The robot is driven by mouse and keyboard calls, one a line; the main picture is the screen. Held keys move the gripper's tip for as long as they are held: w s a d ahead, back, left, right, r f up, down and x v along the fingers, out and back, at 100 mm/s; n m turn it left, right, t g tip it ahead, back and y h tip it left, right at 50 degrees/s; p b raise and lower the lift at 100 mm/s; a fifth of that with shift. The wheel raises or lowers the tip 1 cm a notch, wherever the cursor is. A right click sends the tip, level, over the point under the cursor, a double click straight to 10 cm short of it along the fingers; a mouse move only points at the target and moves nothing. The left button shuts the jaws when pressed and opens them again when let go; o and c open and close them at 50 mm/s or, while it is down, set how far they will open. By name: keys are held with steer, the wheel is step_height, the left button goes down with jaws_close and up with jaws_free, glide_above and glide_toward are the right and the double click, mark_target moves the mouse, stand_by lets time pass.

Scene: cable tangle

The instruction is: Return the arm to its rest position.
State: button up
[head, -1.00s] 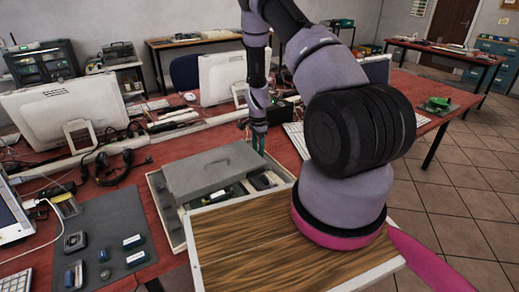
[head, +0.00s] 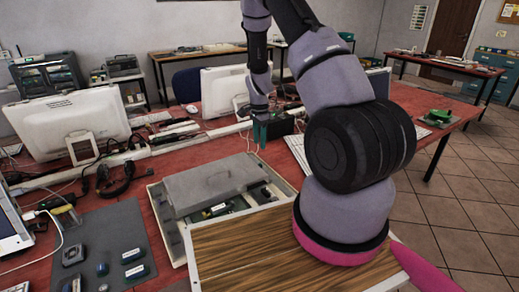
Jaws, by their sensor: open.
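My gripper (head: 260,134) hangs at the end of my arm, above the red bench near its middle. Its two green-tipped fingers point down and are apart, with nothing seen between them. Below it and a little nearer lies a grey open case (head: 158,207) with a grey lid or panel (head: 205,187) lying tilted over it. Circuit boards and small parts show in the case. The gripper is clear of the case. My arm's upper links fill the right middle of the view.
White monitors (head: 65,122) and a headset (head: 118,178) with tangled cables stand along the red bench (head: 140,190). A dark mat (head: 105,245) with small devices lies at left. A black box (head: 282,122) sits just behind my gripper. Open floor lies at right.

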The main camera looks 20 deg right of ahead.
steer(key=shift+r, duration=0.25)
steer(key=s+a+r+n+t+y, duration=0.1)
steer(key=s+a+r+n, duration=0.15)
steer(key=r, duration=0.75)
steer(key=s+a+r+n+t, duration=0.1)
steer(key=s+r, duration=0.2)
steer(key=r, duration=0.6)
steer(key=s+a+r+n+t+y, duration=0.1)
steer(key=s+a+r+n+t, duration=0.15)
steer(key=r, duration=0.75)
steer(key=s+a+r+n+t, duration=0.1)
steer(key=s+r+n, duration=0.1)
steer(key=s+r, duration=0.4)
steer(key=s+r+n+t, duration=0.1)
steer(key=s+r+n, duration=0.2)
steer(key=s, duration=1.1)
step_height(320, 180, up, 4)
steer(key=shift+s+a+f+n+t, duration=0.2)
steer(key=shift+a+n+t, duration=0.1)
steer(key=shift+a+t, duration=0.1)
